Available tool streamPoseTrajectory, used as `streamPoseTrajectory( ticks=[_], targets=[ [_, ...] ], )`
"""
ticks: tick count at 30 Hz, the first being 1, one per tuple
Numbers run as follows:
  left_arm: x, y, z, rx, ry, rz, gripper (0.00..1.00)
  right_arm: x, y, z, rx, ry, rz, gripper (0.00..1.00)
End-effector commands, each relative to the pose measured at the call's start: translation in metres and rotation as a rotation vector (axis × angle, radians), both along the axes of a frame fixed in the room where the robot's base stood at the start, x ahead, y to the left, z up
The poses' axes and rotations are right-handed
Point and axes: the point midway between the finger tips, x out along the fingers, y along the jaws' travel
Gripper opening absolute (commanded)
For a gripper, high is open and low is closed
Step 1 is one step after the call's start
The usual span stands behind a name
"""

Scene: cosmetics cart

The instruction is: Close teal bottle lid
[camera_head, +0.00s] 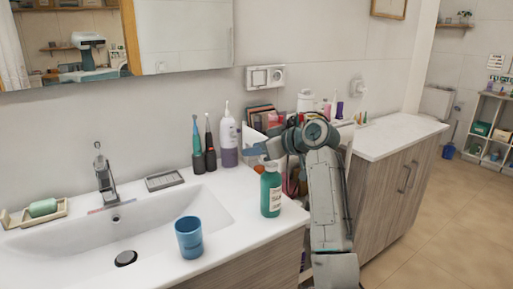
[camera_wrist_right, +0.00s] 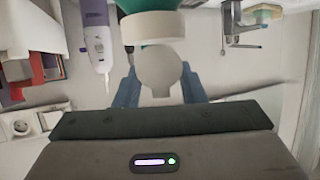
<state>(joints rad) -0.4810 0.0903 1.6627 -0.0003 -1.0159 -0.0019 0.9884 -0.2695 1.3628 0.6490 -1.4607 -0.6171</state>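The teal bottle (camera_head: 270,195) stands upright on the counter right of the basin, with a white collar at its top. In the right wrist view the teal bottle (camera_wrist_right: 150,4) is at the top edge, with its white collar (camera_wrist_right: 152,27) below it. The round pale lid (camera_wrist_right: 159,70) sticks out from the collar, swung open. My right gripper (camera_wrist_right: 160,82) is open, with one blue finger on each side of the lid. I cannot tell whether either finger touches it. In the head view my right gripper (camera_head: 262,154) is just behind the bottle's top, partly hidden. My left gripper is not in view.
A blue cup (camera_head: 189,238) stands at the basin's front edge. Two electric toothbrushes (camera_head: 204,145) and a white and purple bottle (camera_head: 228,138) stand by the wall behind the teal bottle. A faucet (camera_head: 106,178) and soap dish (camera_head: 38,211) are at the left.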

Motion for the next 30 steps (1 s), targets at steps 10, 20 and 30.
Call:
streamPoseTrajectory(
  ticks=[10, 20, 30],
  targets=[
    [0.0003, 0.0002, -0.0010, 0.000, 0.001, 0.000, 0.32, 0.0008, 0.0009, -0.0008, -0.001, 0.001, 0.000, 0.23],
    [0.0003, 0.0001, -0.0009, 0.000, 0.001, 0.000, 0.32, 0.0008, 0.0005, -0.0016, 0.000, 0.001, 0.000, 0.00],
    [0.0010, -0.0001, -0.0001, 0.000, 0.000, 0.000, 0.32, 0.0007, 0.0002, -0.0024, 0.002, 0.000, 0.000, 0.00]
  ],
)
